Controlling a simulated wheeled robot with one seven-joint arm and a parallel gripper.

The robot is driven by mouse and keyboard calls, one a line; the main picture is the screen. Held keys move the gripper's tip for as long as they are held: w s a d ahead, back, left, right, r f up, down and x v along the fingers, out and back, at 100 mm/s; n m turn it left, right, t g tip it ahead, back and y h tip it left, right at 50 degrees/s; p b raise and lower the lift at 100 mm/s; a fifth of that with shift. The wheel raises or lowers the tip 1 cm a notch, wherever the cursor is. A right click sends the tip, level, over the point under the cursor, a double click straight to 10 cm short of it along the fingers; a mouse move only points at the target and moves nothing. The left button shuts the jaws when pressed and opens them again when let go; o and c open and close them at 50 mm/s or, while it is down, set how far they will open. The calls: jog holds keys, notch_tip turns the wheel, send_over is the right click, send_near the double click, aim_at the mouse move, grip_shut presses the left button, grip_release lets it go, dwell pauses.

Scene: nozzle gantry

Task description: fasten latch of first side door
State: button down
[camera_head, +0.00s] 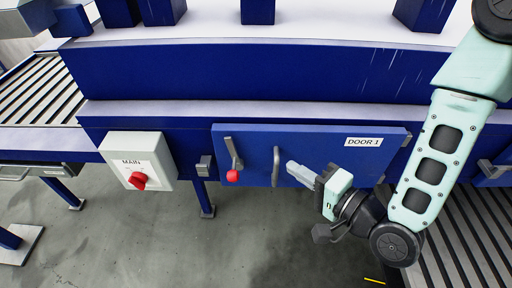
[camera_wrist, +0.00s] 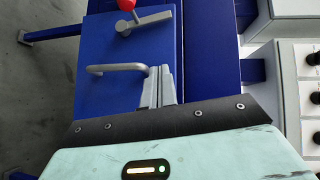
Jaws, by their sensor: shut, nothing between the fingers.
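The blue door (camera_head: 330,140) labelled DOOR 1 is on the machine's front; it also shows in the wrist view (camera_wrist: 110,95). I cannot tell if it sits fully flush. Its latch (camera_head: 232,150) is a grey lever with a red knob, hanging down and slightly tilted at the door's left part. The latch shows at the top of the wrist view (camera_wrist: 150,20). A grey bar handle (camera_head: 276,167) stands between the latch and my gripper (camera_head: 289,167). My gripper is shut and empty, its fingertips close to the handle (camera_wrist: 118,67); contact is unclear.
A grey catch block (camera_head: 205,166) is left of the door. A MAIN switch box (camera_head: 138,155) with a red knob is further left. A slatted conveyor (camera_head: 475,245) lies at the lower right. The floor (camera_head: 120,240) below the door is open.

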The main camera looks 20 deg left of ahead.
jog(key=b+x, duration=0.2)
jog(key=b, duration=0.4)
jog(key=b+x, duration=0.3)
jog(key=b, duration=0.2)
jog(key=shift+d+f+b, duration=0.1)
jog(key=shift+f+b, duration=0.15)
jog(key=shift+b, duration=0.1)
jog(key=shift+b, duration=0.85)
jog(key=x, duration=0.1)
jog(key=p+x, duration=0.1)
jog(key=x, duration=0.3)
jog(key=shift+s+r+p, duration=0.1)
jog(key=shift+r+p, duration=0.25)
jog(key=shift+r, duration=0.05)
jog(key=a, duration=0.2)
jog(key=shift+s+a+f+p, duration=0.25)
jog(key=shift+a+p, duration=0.05)
jog(key=shift+p, duration=0.1)
jog(key=shift+s+a+f, duration=0.1)
jog(key=shift+a+f, duration=0.15)
jog(key=shift+a, duration=0.5)
